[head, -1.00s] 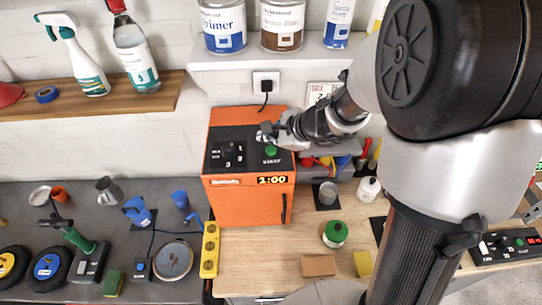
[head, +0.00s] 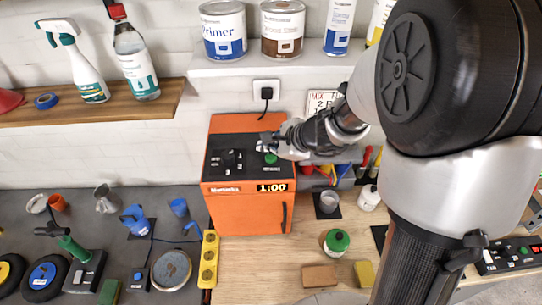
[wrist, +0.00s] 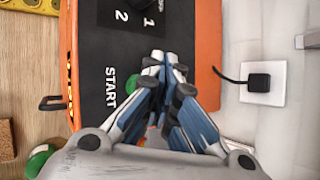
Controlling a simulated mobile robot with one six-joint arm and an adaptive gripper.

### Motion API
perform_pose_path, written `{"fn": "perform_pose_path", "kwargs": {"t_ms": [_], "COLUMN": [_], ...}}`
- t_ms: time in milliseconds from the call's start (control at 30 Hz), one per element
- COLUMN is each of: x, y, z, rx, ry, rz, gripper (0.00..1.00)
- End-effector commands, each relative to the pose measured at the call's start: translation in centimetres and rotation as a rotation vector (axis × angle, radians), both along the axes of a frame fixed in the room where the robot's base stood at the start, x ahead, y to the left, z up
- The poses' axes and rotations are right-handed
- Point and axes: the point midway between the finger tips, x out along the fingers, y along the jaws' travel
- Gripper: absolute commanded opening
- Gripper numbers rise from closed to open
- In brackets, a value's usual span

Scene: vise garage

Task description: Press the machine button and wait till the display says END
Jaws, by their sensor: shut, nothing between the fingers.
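The orange machine (head: 249,212) stands on the wooden bench against the wall. Its black top panel carries a dial (head: 231,158) and a green START button (head: 270,158). The display (head: 272,187) on its front reads 1:00. My gripper (head: 264,148) is shut and empty, over the top panel just behind the button. In the wrist view the START label shows beside the gripper (wrist: 153,66), and the fingers largely hide the button. I cannot tell whether the fingertips touch the panel.
A yellow power strip (head: 209,260) stands left of the machine. A green-capped jar (head: 336,241), a brown block (head: 319,276) and a yellow block (head: 364,273) lie to the right. A shelf with paint cans (head: 222,30) is above. A wall plug (head: 266,91) sits behind.

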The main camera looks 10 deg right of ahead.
Motion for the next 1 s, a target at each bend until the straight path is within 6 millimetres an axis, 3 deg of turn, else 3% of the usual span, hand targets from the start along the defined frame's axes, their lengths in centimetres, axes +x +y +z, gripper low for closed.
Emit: {"fn": "perform_pose_path", "kwargs": {"t_ms": [1000], "x": [0.00], "y": [0.00], "z": [-0.87], "rx": [0.000], "ry": [0.000], "rz": [0.000], "gripper": [0.00]}}
